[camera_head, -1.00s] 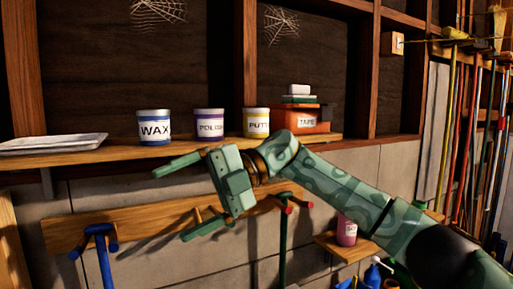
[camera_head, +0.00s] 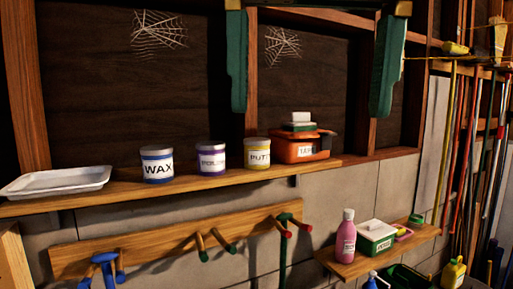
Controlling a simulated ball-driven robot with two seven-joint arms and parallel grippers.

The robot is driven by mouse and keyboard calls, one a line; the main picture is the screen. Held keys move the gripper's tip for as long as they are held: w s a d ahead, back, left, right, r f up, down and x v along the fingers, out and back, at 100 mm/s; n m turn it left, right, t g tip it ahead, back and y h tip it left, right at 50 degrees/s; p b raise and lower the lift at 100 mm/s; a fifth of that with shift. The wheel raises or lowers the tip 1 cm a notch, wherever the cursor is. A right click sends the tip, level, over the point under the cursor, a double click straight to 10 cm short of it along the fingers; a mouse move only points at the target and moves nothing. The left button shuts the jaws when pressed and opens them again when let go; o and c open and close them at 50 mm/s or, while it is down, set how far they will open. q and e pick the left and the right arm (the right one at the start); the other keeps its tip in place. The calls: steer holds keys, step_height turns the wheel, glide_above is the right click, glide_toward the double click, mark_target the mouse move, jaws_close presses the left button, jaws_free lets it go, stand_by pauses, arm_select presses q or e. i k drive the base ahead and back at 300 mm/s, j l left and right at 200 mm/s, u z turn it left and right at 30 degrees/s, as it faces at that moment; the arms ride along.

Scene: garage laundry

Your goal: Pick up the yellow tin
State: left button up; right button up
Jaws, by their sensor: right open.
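The yellow tin (camera_head: 257,153), labelled "PUTT..." with a white body and a yellow band, stands upright on the wooden wall shelf. It is between the purple tin and an orange box. My right gripper (camera_head: 309,112) hangs in from the top edge, wide open, with its two green fingers pointing down. Nothing is between its fingers. In the picture the left finger's tip is above the yellow tin and the right finger's tip is right of the orange box. My left gripper is not in view.
On the shelf (camera_head: 120,191) stand a blue wax tin (camera_head: 157,165), a purple tin (camera_head: 211,159), white trays (camera_head: 55,181) and an orange box (camera_head: 300,149) with things on top. Below are a peg rail (camera_head: 150,250) and a small shelf (camera_head: 345,268) holding a pink bottle (camera_head: 346,238).

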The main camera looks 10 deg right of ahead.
mark_target(256, 150)
steer(key=i, duration=1.45)
